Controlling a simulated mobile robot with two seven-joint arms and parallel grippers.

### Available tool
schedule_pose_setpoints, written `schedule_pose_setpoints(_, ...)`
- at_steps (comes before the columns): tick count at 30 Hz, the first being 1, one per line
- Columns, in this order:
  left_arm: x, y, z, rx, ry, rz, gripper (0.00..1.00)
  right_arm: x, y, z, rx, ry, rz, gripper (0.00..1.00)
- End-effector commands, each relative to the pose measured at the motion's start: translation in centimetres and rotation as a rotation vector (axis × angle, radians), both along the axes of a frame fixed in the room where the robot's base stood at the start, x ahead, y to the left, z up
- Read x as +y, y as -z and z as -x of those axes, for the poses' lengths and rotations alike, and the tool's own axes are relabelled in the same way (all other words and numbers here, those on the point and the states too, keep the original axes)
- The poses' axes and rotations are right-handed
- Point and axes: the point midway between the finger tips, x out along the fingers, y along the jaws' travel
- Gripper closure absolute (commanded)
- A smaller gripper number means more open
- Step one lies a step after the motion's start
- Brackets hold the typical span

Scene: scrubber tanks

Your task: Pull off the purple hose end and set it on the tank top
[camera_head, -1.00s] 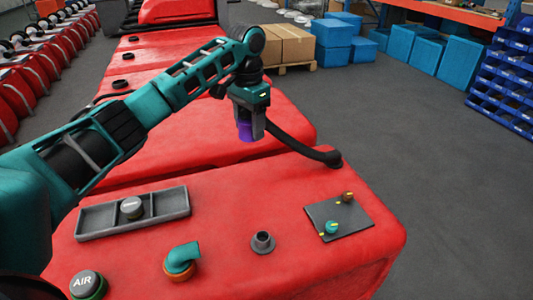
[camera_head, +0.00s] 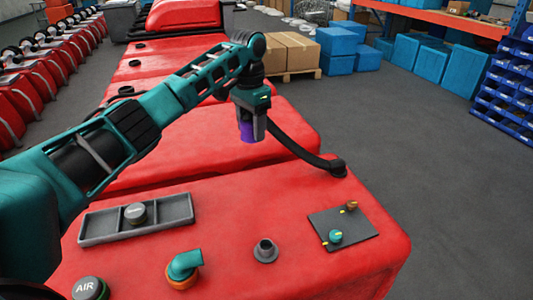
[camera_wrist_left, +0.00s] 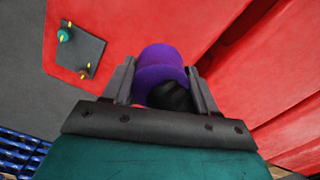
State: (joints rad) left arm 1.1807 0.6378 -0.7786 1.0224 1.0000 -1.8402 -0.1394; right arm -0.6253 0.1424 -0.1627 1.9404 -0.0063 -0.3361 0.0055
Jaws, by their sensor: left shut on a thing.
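My left gripper (camera_head: 254,128) is shut on the purple hose end (camera_head: 246,131) and holds it above the red tank top (camera_head: 225,220). In the left wrist view the purple hose end (camera_wrist_left: 162,65) sits between both fingers (camera_wrist_left: 161,85). The black hose (camera_head: 295,146) runs from it down to a black elbow (camera_head: 337,167) at the tank's right side. A bare grey port (camera_head: 265,251) stands on the tank top, apart from the hose end. My right gripper is not in view.
A grey tray (camera_head: 176,215) holds a round cap (camera_head: 135,213). A teal elbow on an orange base (camera_head: 184,267), an AIR cap (camera_head: 88,289) and a dark plate with small valves (camera_head: 362,233) also stand on the tank. Bare red surface lies between them.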

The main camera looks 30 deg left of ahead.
Motion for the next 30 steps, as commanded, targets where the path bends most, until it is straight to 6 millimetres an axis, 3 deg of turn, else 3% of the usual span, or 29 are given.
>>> schedule_pose_setpoints(30,2.3,0.0,-2.1,0.000,-0.001,0.000,0.79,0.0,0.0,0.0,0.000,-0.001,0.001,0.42)
